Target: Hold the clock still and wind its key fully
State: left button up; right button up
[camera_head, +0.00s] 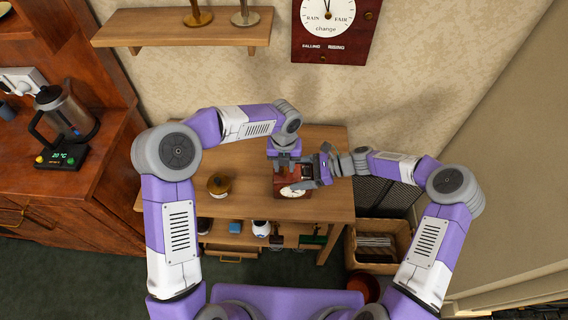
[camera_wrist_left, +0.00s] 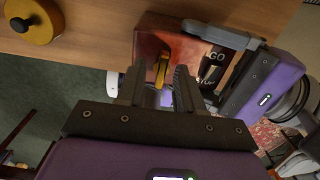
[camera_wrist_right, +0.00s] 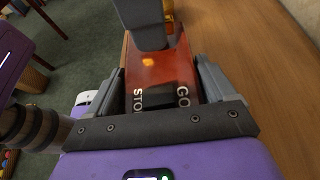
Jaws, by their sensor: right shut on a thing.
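The clock (camera_head: 293,188) is a red-brown box with a white dial on the wooden table. My right gripper (camera_wrist_right: 165,85) is shut on it, one finger on each side. A dark plate lettered STOP and GO (camera_wrist_right: 160,97) shows between those fingers. The brass key (camera_wrist_left: 161,70) stands out from the clock's red-brown panel (camera_wrist_left: 185,50). It partly shows in the right wrist view (camera_wrist_right: 168,12), behind my left gripper's finger. My left gripper (camera_wrist_left: 160,72) is open above the clock, its fingertips apart on both sides of the key. I cannot tell whether they touch it.
A round yellow-brown pot with a dark knob (camera_head: 218,186) stands on the table left of the clock. Small items sit on a lower shelf. A wicker basket (camera_head: 378,243) is at the right. A wall shelf (camera_head: 185,29) and a barometer (camera_head: 335,30) hang above.

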pick_arm(q)
notch_tip(320, 180, up, 12)
dwell(0.5)
pick_arm(e)
jog(key=shift+a, duration=0.1)
